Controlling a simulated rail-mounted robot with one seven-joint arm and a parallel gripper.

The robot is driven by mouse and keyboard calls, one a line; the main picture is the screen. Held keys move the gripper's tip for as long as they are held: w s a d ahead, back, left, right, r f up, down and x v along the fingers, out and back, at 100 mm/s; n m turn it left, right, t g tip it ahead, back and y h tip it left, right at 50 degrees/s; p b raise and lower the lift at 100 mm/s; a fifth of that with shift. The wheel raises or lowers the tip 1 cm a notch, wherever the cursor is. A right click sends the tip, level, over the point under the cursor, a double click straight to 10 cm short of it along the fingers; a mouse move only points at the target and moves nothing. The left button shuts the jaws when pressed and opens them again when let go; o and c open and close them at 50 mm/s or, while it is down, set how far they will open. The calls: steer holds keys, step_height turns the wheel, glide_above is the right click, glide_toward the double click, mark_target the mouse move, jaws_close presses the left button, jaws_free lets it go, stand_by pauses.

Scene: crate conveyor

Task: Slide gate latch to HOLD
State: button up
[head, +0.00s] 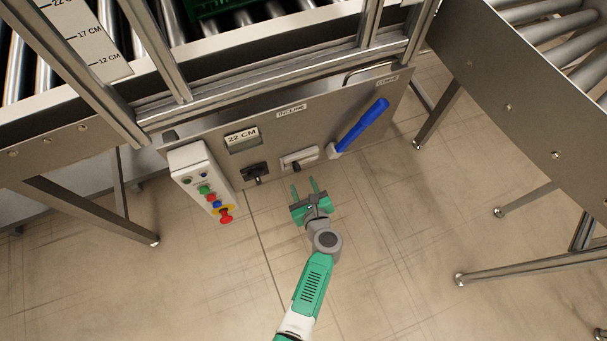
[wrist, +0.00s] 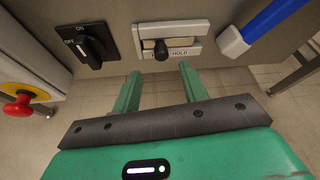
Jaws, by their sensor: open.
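The gate latch (head: 299,158) is a pale plate with a slot and a dark knob, set on the grey panel. In the wrist view the latch plate (wrist: 170,30) is at the top centre. Its black knob (wrist: 162,50) stands left of the middle of the slot, and the word HOLD shows just right of it. My gripper (head: 304,184) is open and empty, in front of and below the latch. In the wrist view its two green fingers (wrist: 159,72) point toward the panel, one on either side of the knob in the picture, apart from it.
A black rotary switch (wrist: 92,45) marked ON sits left of the latch. A blue-handled lever (head: 361,126) is on its right. A control box (head: 203,178) with coloured buttons and a red knob stands farther left. The floor below the panel is clear.

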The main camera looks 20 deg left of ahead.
mark_target(298, 171)
steer(key=b+x, duration=0.2)
steer(key=x, duration=0.3)
steer(key=shift+w+f+b, duration=0.15)
steer(key=shift+f+b, duration=0.05)
steer(key=shift+b, duration=0.15)
steer(key=shift+w+a, duration=0.35)
steer(key=shift+w, duration=0.1)
steer(key=shift+c, duration=0.2)
jaws_close()
